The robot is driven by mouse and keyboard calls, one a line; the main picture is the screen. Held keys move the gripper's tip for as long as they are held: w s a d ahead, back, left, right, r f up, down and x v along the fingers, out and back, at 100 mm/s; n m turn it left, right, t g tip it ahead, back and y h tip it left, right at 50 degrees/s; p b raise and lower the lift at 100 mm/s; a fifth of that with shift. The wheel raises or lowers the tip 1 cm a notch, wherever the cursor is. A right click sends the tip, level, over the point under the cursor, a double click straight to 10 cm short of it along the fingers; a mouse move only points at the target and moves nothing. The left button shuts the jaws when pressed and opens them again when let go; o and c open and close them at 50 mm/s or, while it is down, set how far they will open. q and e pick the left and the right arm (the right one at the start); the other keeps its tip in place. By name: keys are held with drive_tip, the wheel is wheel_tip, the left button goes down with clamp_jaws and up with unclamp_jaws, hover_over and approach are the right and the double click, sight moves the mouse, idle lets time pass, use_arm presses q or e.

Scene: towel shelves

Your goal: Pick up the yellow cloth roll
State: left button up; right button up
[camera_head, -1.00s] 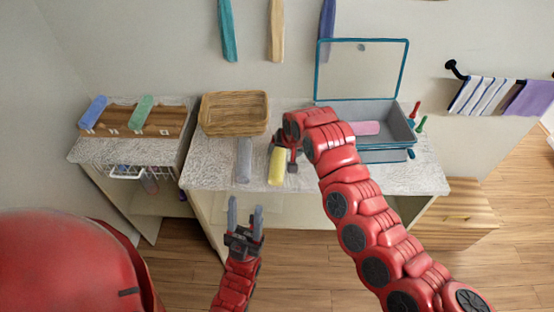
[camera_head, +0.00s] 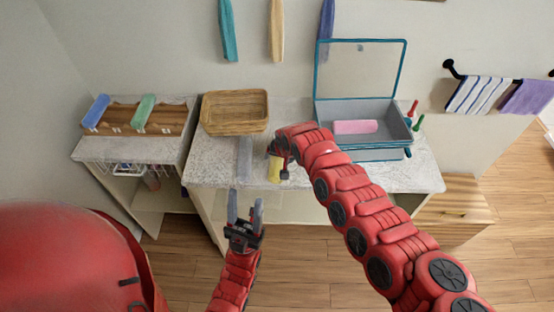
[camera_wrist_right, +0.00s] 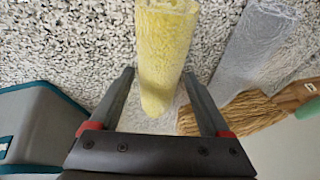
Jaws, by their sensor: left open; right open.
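The yellow cloth roll (camera_head: 274,172) lies on the speckled counter, partly hidden by my right gripper (camera_head: 280,165) in the head view. In the right wrist view the yellow cloth roll (camera_wrist_right: 165,50) extends between the two open fingers of my right gripper (camera_wrist_right: 158,90), with a gap on both sides. My right gripper is open around one end of the roll and not closed on it. My left gripper (camera_head: 244,212) is open and empty, in front of the counter's front edge.
A grey roll (camera_head: 244,157) lies left of the yellow one. A wicker basket (camera_head: 235,112) stands behind. A teal-edged grey box (camera_head: 385,115) with raised lid holds a pink roll (camera_head: 355,127). A wooden rack (camera_head: 160,119) holds blue and green rolls at left.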

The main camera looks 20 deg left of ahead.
drive_tip(key=c, duration=1.2)
drive_tip(key=shift+o, duration=0.2)
drive_tip(key=shift+r, duration=0.1)
